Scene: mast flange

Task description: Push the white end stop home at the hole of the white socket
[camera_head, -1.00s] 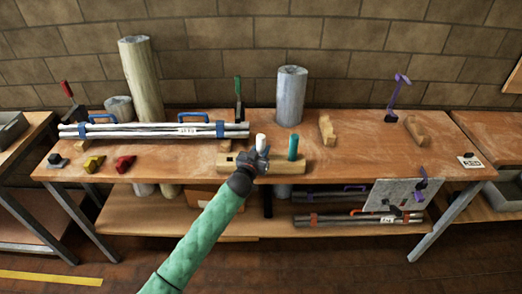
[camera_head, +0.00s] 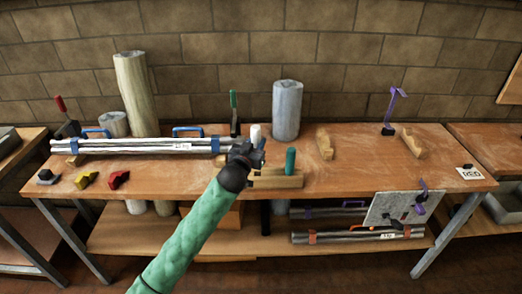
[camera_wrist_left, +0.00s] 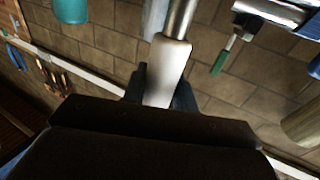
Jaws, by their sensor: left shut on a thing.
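The white end stop (camera_head: 255,131) stands up out of my left gripper (camera_head: 246,151), just above the wooden block (camera_head: 278,181). In the left wrist view the white end stop (camera_wrist_left: 167,70) sits between the dark fingers of my left gripper (camera_wrist_left: 160,90), which are shut on it. A bare metal shaft shows beyond its white body. My left gripper and forearm hide the left part of the block. I cannot make out a white socket or its hole in either view. My right gripper is not in view.
A teal peg (camera_head: 290,160) stands in the block's right part. A strapped pipe bundle (camera_head: 135,147) lies to the left, with a green-handled clamp (camera_head: 233,112) behind. A grey cylinder (camera_head: 287,109) stands at the back. The bench (camera_head: 370,178) is clear to the front right.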

